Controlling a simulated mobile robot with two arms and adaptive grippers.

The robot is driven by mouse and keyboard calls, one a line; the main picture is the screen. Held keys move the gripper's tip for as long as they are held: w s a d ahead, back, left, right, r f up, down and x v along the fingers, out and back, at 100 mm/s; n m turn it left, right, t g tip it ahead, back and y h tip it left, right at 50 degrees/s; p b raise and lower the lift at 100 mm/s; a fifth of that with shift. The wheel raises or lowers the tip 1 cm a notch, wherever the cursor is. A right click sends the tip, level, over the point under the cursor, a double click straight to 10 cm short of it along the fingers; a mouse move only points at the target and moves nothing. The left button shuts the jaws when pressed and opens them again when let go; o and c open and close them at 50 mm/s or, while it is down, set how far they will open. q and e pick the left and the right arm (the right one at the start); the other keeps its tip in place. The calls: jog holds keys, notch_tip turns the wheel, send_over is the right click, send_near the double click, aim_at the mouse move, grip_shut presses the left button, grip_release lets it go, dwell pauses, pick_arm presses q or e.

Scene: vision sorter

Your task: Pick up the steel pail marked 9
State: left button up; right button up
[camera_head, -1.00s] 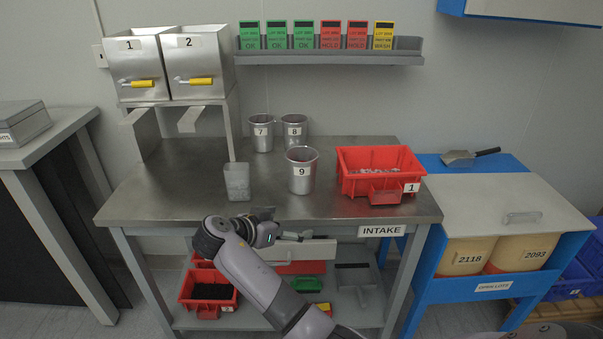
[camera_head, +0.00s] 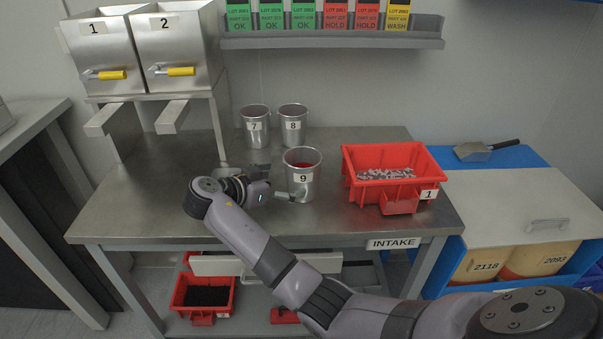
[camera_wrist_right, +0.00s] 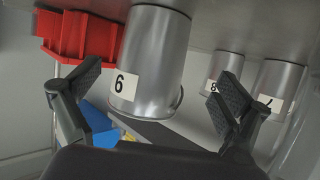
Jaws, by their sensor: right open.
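The steel pail marked 9 (camera_head: 302,163) stands upright on the steel table, with red showing inside its mouth. In the right wrist view the pail (camera_wrist_right: 158,60) appears upside down, so its label looks like a 6. My right gripper (camera_head: 277,183) is open at the pail's left front side. One finger shows left of the pail and the other overlaps its lower front. In the right wrist view the open fingers (camera_wrist_right: 160,85) lie on either side of the pail, with gaps visible. I cannot tell how deep it sits between them. My left gripper is not in view.
Pails 7 (camera_head: 255,122) and 8 (camera_head: 292,118) stand behind. A red bin marked 1 (camera_head: 400,202) with small parts is close on the right. Hoppers (camera_head: 103,62) stand at back left.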

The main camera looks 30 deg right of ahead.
aim_at(302, 163)
jog(key=x, duration=0.2)
jog(key=p+x, duration=0.1)
jog(key=x, duration=0.1)
jog(key=s+x, duration=0.1)
jog(key=x, duration=0.2)
jog(key=shift+d+r, duration=0.15)
jog(key=shift+r, duration=0.15)
jog(key=c, duration=1.9)
jog(key=shift+w+r, duration=0.1)
jog(key=shift+r, duration=0.05)
jog(key=shift+c, duration=0.3)
